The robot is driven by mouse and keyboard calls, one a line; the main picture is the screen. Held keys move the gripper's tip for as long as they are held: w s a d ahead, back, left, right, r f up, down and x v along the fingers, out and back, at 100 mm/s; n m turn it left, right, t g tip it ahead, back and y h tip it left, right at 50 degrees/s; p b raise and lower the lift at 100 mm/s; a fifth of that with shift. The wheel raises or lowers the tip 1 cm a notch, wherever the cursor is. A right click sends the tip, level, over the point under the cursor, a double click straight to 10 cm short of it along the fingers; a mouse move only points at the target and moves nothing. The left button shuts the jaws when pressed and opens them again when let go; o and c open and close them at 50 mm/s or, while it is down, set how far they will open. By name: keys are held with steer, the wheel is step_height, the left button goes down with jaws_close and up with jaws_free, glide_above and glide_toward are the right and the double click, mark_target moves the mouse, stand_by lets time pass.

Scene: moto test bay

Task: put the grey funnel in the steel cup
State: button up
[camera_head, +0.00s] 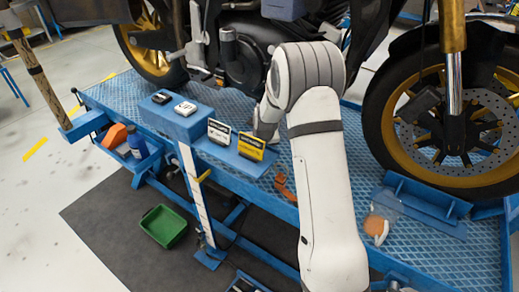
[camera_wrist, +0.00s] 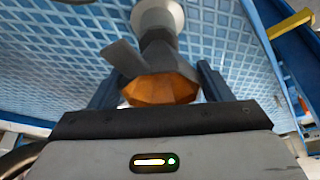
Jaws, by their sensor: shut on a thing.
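My gripper (camera_wrist: 160,90) is in the wrist view, with a dark finger on each side of a held thing. I take this to be the grey funnel (camera_wrist: 158,38); it shows a grey neck, a flat grey tab at the left and a faceted orange-brown part between the fingers. A pale round shape shows beyond the neck, and I cannot tell if it belongs to it. Blue ribbed deck lies behind. In the head view my arm hides the gripper and the funnel. I cannot make out the steel cup for sure in either view.
A motorcycle stands on the blue lift deck (camera_head: 240,115). Small boxes, one of them yellow (camera_head: 251,147), stand along the near side. An orange object (camera_head: 284,186) lies beside my arm. A blue bracket (camera_head: 425,200) is at the right. A green bin (camera_head: 163,226) stands on the floor mat.

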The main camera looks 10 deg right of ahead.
steer(key=shift+f+b, duration=0.25)
steer(key=shift+b, duration=0.2)
stand_by(0.3)
steer(key=o, duration=1)
steer(key=shift+o, duration=0.2)
